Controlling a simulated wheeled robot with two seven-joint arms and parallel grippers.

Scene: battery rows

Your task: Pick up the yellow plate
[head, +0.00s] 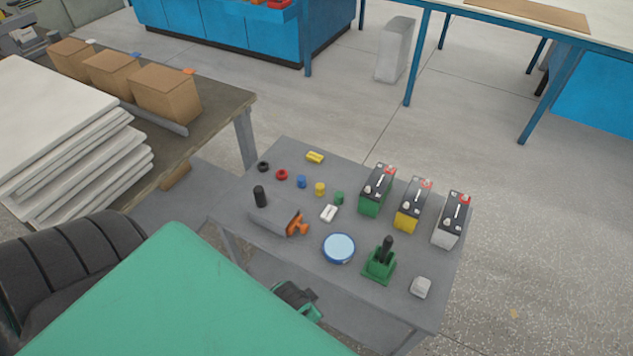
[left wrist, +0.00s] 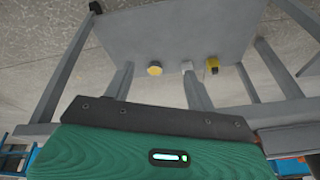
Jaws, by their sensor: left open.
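A small flat yellow piece (head: 315,157), which looks like the yellow plate, lies near the far left edge of the grey table (head: 290,165) in the head view. Nothing touches it. A dark and green end part of my arm (head: 297,298), apparently my left gripper, shows below the table's near edge, well apart from the yellow piece. My green body hides part of it, and its fingers are not clear. The left wrist view shows no fingers. My right gripper is not in view.
Black, red, blue, yellow and green small parts stand near the yellow piece. Three batteries (head: 412,205) stand at the right. A blue-rimmed disc (head: 339,248), a green stand (head: 379,264) and an orange part (head: 297,224) lie nearer. A bench with boxes (head: 165,95) stands left.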

